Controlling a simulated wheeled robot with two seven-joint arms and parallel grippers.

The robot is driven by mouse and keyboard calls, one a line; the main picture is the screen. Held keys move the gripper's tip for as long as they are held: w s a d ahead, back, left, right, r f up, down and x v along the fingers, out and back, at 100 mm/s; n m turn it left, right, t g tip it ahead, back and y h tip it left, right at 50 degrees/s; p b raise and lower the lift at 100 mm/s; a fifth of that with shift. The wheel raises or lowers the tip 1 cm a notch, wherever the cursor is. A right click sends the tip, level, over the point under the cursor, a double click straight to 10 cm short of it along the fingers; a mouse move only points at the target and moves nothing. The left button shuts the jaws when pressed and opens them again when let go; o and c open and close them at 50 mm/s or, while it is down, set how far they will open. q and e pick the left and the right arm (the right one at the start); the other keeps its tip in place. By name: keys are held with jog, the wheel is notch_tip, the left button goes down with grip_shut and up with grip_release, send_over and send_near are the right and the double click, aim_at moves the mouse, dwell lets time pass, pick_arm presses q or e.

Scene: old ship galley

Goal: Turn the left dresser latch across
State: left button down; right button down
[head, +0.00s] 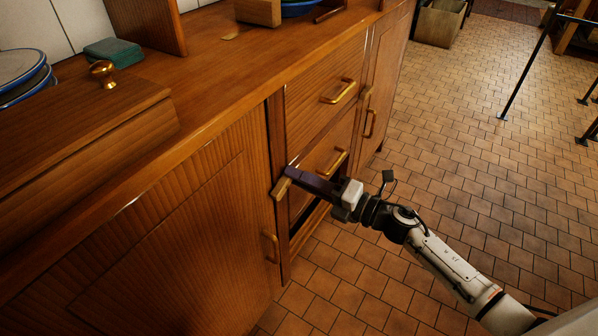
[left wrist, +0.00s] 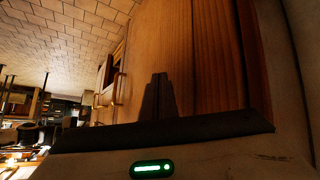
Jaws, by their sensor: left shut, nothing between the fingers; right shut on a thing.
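The left dresser latch (head: 281,188) is a small brass bar on the post between the left cupboard door (head: 190,230) and the drawers. It sits at a slant in the head view, and its far end is partly covered by my gripper. My right gripper (head: 291,179) reaches in from the right, its dark fingers shut on this latch. The left door looks closed, with a brass handle (head: 270,247) below the latch. My left gripper (left wrist: 158,95) shows only in the left wrist view, shut and empty, close to a wooden surface.
Two brass-handled drawers (head: 325,90) are right of the post. A second latch (head: 366,97) sits by the right door (head: 386,70). A dark gap shows below the lower drawer. The worktop (head: 215,70) holds a brass-knobbed wooden box (head: 75,135).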

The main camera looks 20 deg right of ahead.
pick_arm(q)
jog(key=shift+a+r+p, duration=0.1)
jog(key=shift+r+p, duration=0.2)
jog(key=shift+p, duration=0.4)
pick_arm(e)
jog(key=shift+d+f+m, duration=0.1)
jog(key=shift+f+m, duration=0.15)
jog(key=shift+m, duration=0.75)
jog(key=shift+f+m, duration=0.25)
jog(key=shift+m, duration=0.75)
jog(key=c, duration=1.6)
grip_release()
pick_arm(q)
jog(key=shift+s+a+r+g+p, duration=0.1)
jog(key=shift+g+p, duration=0.2)
jog(key=shift+p, duration=0.3)
pick_arm(e)
jog(key=shift+v, duration=5.15)
jog(key=shift+m, duration=0.3)
